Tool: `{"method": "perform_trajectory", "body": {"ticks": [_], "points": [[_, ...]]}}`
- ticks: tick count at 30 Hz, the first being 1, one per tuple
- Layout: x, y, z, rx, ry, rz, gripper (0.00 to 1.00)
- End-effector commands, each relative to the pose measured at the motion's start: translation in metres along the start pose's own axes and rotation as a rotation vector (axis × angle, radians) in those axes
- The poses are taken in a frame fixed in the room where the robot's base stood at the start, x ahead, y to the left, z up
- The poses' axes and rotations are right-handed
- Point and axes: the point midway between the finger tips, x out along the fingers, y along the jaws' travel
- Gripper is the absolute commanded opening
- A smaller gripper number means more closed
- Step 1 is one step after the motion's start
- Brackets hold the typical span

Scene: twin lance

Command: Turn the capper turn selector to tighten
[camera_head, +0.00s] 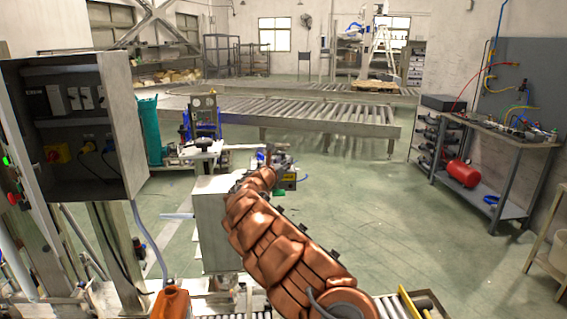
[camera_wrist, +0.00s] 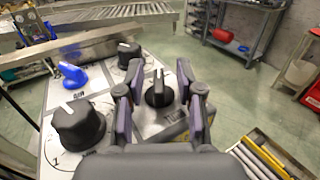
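In the wrist view, a grey panel (camera_wrist: 118,84) carries several knobs. A black knob with a pale pointer (camera_wrist: 158,92) shows between the fingers of my gripper (camera_wrist: 158,100). A partly hidden label below it seems to start with "TI", so I take it as the capper turn selector. Its pointer is nearly upright in the picture. My fingers stand on both sides of it, open, with visible gaps; I cannot tell how deep they reach around it. In the head view, my gripper (camera_head: 278,165) is small at the end of my copper arm, above a grey box (camera_head: 211,222).
On the same panel are a blue knob (camera_wrist: 70,76), a large black dial (camera_wrist: 78,125) and another black knob (camera_wrist: 129,54), close to the left finger. An open electrical cabinet (camera_head: 127,135) stands at the left. A workbench (camera_head: 495,135) stands at the right, with clear floor before it.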

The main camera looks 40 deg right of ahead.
Motion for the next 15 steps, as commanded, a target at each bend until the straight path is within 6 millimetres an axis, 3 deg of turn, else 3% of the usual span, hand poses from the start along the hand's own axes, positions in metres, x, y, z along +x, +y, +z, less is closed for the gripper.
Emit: {"method": "perform_trajectory", "body": {"ticks": [2,11,15], "points": [[0.0,0.0,0.0,0.0,0.0,0.0,0.32],[0.0,-0.0001,-0.0001,0.0,0.0,0.0,0.01],[0.0001,-0.0005,-0.0001,0.001,0.0,-0.001,0.0]]}}
